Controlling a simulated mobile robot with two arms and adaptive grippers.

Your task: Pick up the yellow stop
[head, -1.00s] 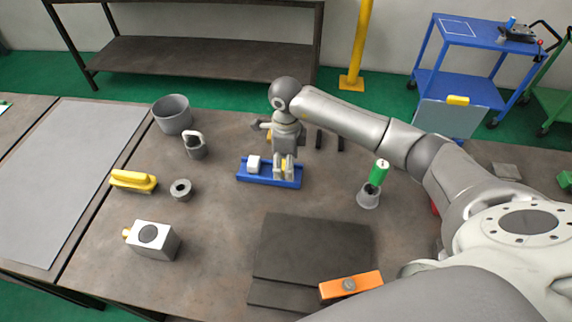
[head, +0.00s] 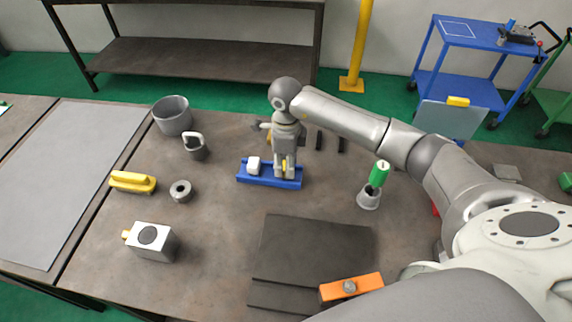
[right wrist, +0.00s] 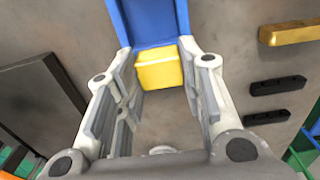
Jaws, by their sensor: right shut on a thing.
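The yellow stop (right wrist: 158,70) is a small block between the fingertips of my right gripper in the right wrist view. In the head view only a sliver of yellow (head: 284,164) shows between the fingers. My right gripper (head: 285,171) points down over the right end of the blue tray (head: 270,183) and is shut on the stop. The blue tray also shows behind the stop in the wrist view (right wrist: 152,22). I cannot tell whether the stop touches the tray. My left gripper is not in view.
Two black bars (head: 319,139) lie behind, to the right. A green-handled tool (head: 379,173) stands in a grey holder at right. A dark mat (head: 312,248) lies in front.

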